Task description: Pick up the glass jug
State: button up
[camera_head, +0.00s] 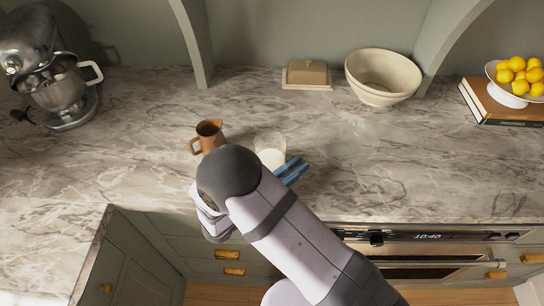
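A clear glass vessel (269,146), which looks like the glass jug, stands upright on the marble counter, with something white in its lower part. My gripper (294,170) has blue fingers, just to the right of and in front of the glass. The two fingers show a gap with nothing between them. My arm covers the area just left of and below the glass, and its lower edge is partly hidden. I cannot make out a handle on it.
A brown jug (209,136) stands close on the left. Farther back are a butter dish (306,74) and a cream bowl (383,77). A stand mixer (50,75) is at far left, books (500,108) and a lemon bowl (518,98) at right.

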jog(key=shift+w+d, duration=0.1)
grip_shut()
jog(key=shift+r, duration=0.2)
jog(key=shift+r+b, duration=0.85)
jog(key=shift+r, duration=3.95)
jog(key=d+r+m+g+h+p, duration=0.25)
jog(key=d+g+p, duration=0.2)
jog(key=d, duration=0.65)
jog(key=s+d+f+m+g+h+p, duration=0.1)
jog(key=s+d+f+m+g+h, duration=0.1)
jog(key=s+d+m+g, duration=0.2)
jog(key=s+d+g, duration=0.1)
jog(key=s+d, duration=0.1)
jog(key=s, duration=0.1)
jog(key=shift+d+f, duration=0.2)
jog(key=shift+d, duration=0.05)
